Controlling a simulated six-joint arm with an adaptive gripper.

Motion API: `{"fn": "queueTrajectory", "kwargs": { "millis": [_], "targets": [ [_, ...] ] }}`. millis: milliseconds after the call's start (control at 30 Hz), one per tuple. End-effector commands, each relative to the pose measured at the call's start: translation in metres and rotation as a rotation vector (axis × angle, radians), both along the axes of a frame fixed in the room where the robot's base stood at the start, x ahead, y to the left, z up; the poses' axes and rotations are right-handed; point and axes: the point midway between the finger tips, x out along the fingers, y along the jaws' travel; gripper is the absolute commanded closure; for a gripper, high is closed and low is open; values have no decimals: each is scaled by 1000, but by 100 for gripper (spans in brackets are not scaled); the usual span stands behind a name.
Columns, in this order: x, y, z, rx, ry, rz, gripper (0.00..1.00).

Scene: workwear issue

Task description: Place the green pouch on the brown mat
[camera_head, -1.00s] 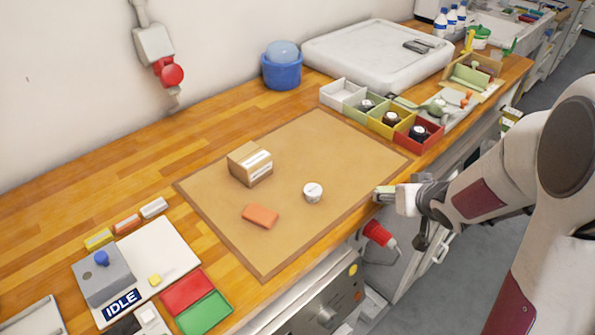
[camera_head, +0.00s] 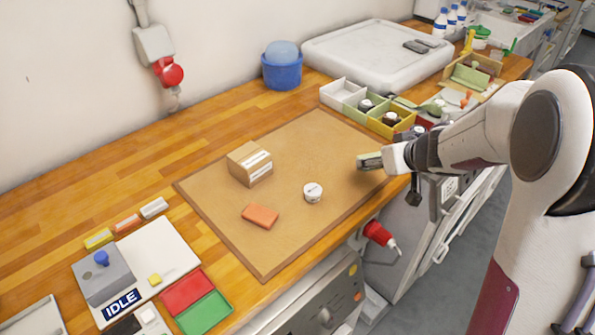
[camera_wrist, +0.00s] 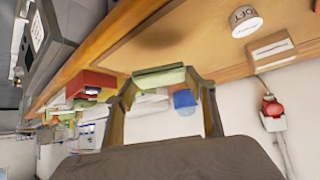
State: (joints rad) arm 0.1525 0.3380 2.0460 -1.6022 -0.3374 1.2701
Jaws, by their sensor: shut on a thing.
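The green pouch (camera_wrist: 160,76) is gripped between the fingers of my gripper (camera_wrist: 165,88) in the wrist view. In the head view the pouch (camera_head: 368,160) sticks out from my gripper (camera_head: 383,159), held above the right part of the brown mat (camera_head: 232,221). A shadow lies on the mat below it. My gripper is shut on the pouch. The mat lies flat on the wooden bench.
On the mat stand a cardboard box (camera_head: 250,164), a white round tub (camera_head: 313,192) and an orange block (camera_head: 260,216). A row of coloured bins (camera_head: 345,93) stands behind my arm.

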Motion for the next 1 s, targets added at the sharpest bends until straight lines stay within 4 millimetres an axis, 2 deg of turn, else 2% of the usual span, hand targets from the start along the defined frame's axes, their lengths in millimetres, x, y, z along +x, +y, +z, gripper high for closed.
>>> {"fn": "queueTrajectory", "kwargs": {
  "millis": [633, 1000],
  "targets": [
    [56, 44, 26, -12, 9, 236, 66],
    [86, 62, 28, -16, 14, 409, 66]
  ]
}}
